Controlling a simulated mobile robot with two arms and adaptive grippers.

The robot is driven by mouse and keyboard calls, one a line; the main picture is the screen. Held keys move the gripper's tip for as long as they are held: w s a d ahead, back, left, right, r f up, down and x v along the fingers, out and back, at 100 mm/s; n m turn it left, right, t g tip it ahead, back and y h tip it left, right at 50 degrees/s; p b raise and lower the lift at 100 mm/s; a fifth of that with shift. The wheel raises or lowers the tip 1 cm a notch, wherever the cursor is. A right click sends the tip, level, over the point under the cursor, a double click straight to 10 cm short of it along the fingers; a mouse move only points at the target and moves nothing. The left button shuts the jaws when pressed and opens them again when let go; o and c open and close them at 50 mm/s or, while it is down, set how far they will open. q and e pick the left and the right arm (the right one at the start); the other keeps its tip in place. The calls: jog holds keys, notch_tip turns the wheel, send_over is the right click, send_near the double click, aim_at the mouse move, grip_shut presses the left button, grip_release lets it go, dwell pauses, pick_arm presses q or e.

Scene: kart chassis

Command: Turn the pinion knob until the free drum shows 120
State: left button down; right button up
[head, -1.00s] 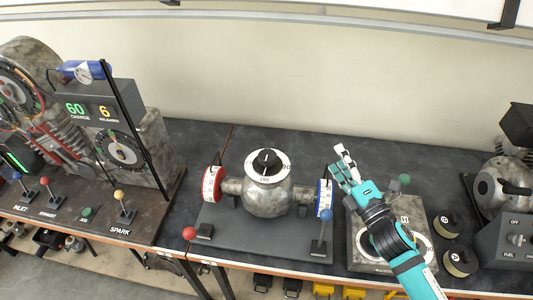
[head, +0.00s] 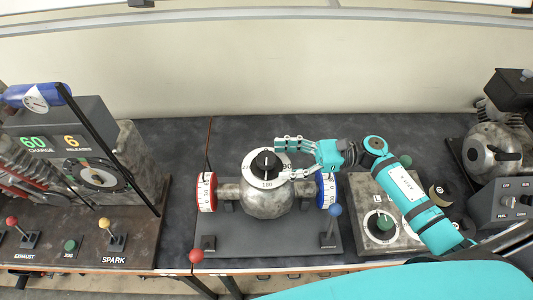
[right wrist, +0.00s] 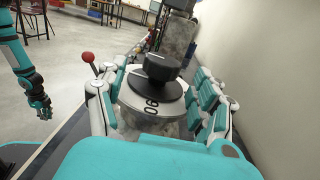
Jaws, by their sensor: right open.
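The black pinion knob (head: 266,162) sits on a white dial atop the round metal housing (head: 268,204). The dial reads 180 at the front and 90 at the right. A red-rimmed drum (head: 206,193) is on the left and a blue-rimmed drum (head: 328,191) on the right; their readings are too small to tell. My right gripper (head: 284,158) is open at the knob's right, fingers either side of the dial. In the right wrist view the knob (right wrist: 164,68) stands between the spread fingers, apart from them. My left gripper (right wrist: 40,103) hangs at the left there.
A red-ball lever (head: 196,256) and a blue-ball lever (head: 334,211) stand at the base's front. A panel with a green knob (head: 385,222) lies to the right. A dark post stands at the charge unit (head: 90,150) on the left.

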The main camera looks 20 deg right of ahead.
aim_at(270, 157)
jog(key=p+x, duration=0.1)
jog(key=x, duration=0.2)
jog(key=shift+w+a+r, duration=0.1)
jog(key=shift+w+a, duration=0.1)
jog(key=shift+a, duration=0.5)
jog(key=c, duration=1.2)
pick_arm(q)
jog(key=shift+w+a+r, duration=0.15)
jog(key=shift+w+r, duration=0.2)
jog(key=shift+r, duration=0.2)
jog(key=shift+w+a+r, duration=0.1)
jog(key=shift+w+r, duration=0.2)
jog(key=shift+r, duration=0.25)
pick_arm(e)
jog(key=shift+m+t, duration=0.4)
jog(key=shift+t, duration=0.2)
